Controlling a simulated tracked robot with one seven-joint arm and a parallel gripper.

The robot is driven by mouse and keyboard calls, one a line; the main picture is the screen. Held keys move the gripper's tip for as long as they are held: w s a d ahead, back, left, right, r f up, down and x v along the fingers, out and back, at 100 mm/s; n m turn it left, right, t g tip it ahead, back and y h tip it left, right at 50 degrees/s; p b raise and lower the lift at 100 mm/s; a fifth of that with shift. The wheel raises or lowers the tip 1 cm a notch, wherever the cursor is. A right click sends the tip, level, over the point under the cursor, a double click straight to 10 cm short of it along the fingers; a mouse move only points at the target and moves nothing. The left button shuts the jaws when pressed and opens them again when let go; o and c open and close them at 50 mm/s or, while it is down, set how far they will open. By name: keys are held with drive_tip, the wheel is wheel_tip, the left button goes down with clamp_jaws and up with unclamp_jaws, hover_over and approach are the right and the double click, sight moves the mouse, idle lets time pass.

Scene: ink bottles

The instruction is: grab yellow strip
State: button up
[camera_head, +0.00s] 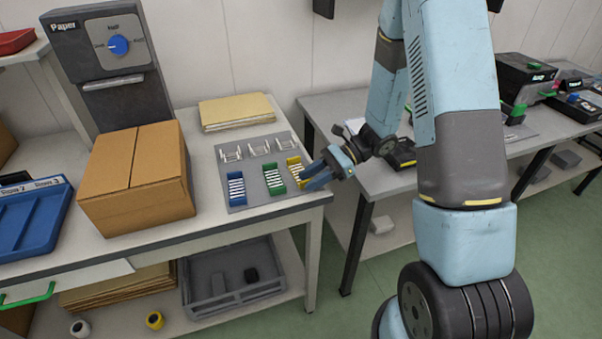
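The yellow strip (293,166) stands upright on a grey mat (258,203) near the right end of the left table. It is the rightmost in a row with a green strip (273,180) and a blue strip (236,189), all with pale slots. My gripper (311,178) is at the right side of the yellow strip, low over the table corner, with its blue fingers pointing left. The fingers look parted, and no object shows between them. They hide part of the strip's right edge; I cannot tell whether they touch it.
Several white racks (260,147) stand behind the strips. A cardboard box (137,180) is left of the mat, and a stack of folders (237,111) lies behind it. A second table (372,184) stands to the right across a gap.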

clamp_jaws()
idle(0.5)
